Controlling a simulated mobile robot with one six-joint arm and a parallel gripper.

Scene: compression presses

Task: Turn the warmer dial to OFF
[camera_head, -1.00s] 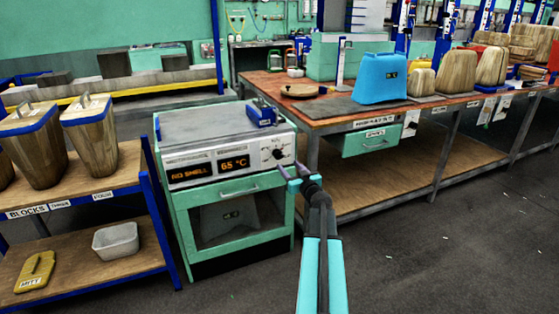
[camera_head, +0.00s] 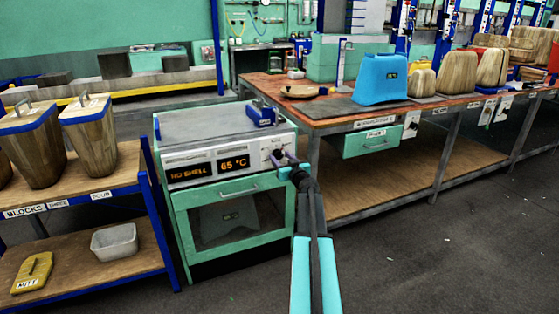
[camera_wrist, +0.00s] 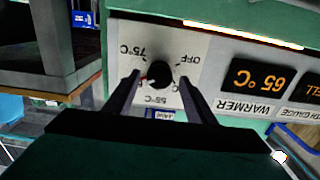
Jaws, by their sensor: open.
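The warmer (camera_head: 228,150) is a mint-green cabinet with a white panel at its upper front; its display (camera_head: 234,164) reads 65 °C. A red mark shows at the dial's left side. My gripper (camera_wrist: 157,83) is open, with one finger on each side of the dial; I cannot tell whether either touches it. In the head view my gripper (camera_head: 281,160) is at the panel's right end and partly hides the dial.
A second display (camera_head: 189,172) reads NO SHELL. A green handle (camera_head: 240,188) juts out below the panel. A shelf rack (camera_head: 90,190) stands close on the left, a workbench (camera_head: 330,117) on the right. The floor in front is clear.

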